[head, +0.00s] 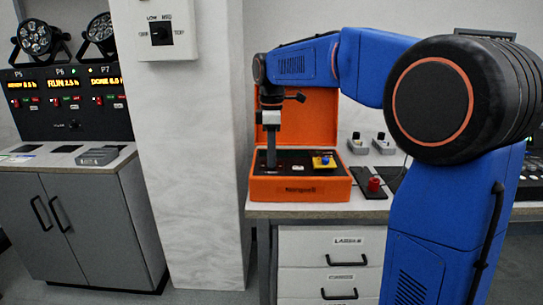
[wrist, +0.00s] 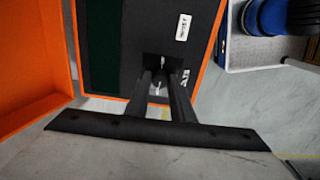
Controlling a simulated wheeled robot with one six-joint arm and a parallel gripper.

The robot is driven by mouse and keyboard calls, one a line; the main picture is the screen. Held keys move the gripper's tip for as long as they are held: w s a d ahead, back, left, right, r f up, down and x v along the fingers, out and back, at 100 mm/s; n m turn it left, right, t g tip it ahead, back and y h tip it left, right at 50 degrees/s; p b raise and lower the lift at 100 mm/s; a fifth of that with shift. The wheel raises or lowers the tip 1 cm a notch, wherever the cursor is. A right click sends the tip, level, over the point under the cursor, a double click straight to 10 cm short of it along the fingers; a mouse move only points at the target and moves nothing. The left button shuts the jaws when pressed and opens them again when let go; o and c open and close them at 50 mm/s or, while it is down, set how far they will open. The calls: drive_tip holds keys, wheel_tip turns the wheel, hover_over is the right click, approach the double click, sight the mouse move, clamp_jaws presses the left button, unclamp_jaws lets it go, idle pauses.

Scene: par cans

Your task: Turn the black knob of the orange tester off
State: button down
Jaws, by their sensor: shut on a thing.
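The orange tester (head: 300,190) stands on a bench in the head view, its orange lid raised behind a black panel. My gripper (head: 271,160) points straight down at the left part of this panel. In the wrist view, my gripper (wrist: 162,78) has both dark fingers at the black knob (wrist: 163,62) and is shut on it. A pale mark shows on the knob between the fingers. The fingers cover much of the knob, so I cannot tell its setting. In the head view the knob is hidden by the gripper.
A yellow piece with a blue knob (head: 323,161) sits on the panel's right side. Beside the tester are a red button (head: 375,184) and small grey boxes (head: 358,146). A pale pillar (head: 190,180) stands left, with a switch box (head: 163,31) on it.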

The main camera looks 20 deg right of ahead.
drive_tip(key=c, duration=1.5)
unclamp_jaws()
drive_tip(key=shift+c, duration=0.2)
wheel_tip(320, 180, up, 17)
drive_tip(key=shift+r, duration=0.2)
drive_tip(key=shift+s, duration=0.1)
drive_tip(key=s+d+f+m+t, duration=0.2)
drive_tip(key=s+f+m, duration=0.5)
drive_tip(key=s+f, duration=0.9)
drive_tip(key=s+d+f+m+t, duration=0.2)
drive_tip(key=s+d+f+m, duration=0.2)
drive_tip(key=s+f, duration=1.1)
drive_tip(key=s+m, duration=0.2)
drive_tip(key=m, duration=0.1)
drive_tip(key=shift+s+d+f+m+t, duration=0.2)
drive_tip(key=shift+s+f+m+t, duration=0.1)
drive_tip(key=shift+f+t, duration=0.1)
